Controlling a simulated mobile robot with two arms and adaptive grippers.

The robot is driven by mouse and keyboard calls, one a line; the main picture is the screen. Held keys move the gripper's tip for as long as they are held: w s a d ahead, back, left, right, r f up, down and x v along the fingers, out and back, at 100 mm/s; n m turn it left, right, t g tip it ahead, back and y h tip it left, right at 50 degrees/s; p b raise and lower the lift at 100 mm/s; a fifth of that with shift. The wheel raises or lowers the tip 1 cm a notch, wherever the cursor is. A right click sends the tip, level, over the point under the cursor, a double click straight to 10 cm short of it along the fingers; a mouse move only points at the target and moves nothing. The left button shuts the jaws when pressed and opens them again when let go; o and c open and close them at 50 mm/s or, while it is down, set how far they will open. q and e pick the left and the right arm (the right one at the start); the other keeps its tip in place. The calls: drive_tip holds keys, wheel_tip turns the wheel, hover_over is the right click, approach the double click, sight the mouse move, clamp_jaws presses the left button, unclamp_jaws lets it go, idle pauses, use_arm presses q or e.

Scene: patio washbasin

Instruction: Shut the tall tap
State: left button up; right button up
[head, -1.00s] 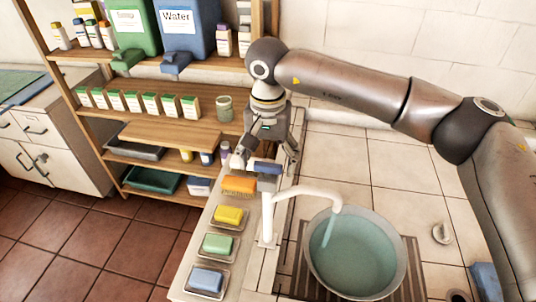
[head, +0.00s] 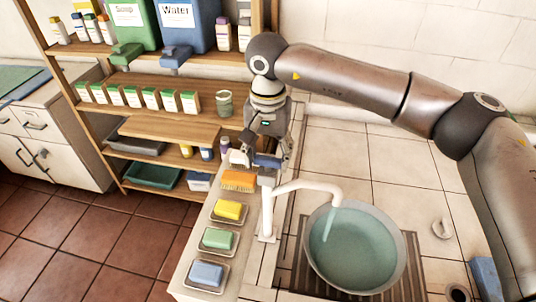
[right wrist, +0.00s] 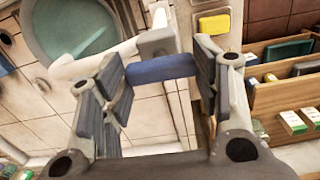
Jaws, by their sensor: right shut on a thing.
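The tall white tap (head: 267,210) stands upright at the left edge of the basin, its spout curving right over a round metal bowl (head: 312,265). A pale stream of water (head: 329,226) runs from the spout into the bowl, which holds bluish water. The tap's blue lever (head: 267,161) sits on top of the column. My right gripper (head: 262,158) is shut on this lever. In the right wrist view the blue lever (right wrist: 160,68) lies crosswise between the two fingers. My left gripper is not in view.
A wooden shelf (head: 160,128) stands behind at left. Tiled counter right of the bowl is mostly clear.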

drive_tip(key=m+b, duration=0.4)
drive_tip(key=b, duration=0.1)
drive_tip(key=shift+f, duration=0.2)
drive_tip(key=m+b, duration=0.3)
drive_tip(key=m, duration=0.2)
drive_tip(key=shift+r, duration=0.1)
drive_tip(key=m+b, duration=0.2)
drive_tip(key=m, duration=0.2)
drive_tip(key=shift+r, duration=0.1)
drive_tip(key=shift+r+m+b, duration=0.1)
drive_tip(key=shift+m+b, duration=0.8)
drive_tip(key=shift+m, duration=1.3)
drive_tip(key=o, duration=1)
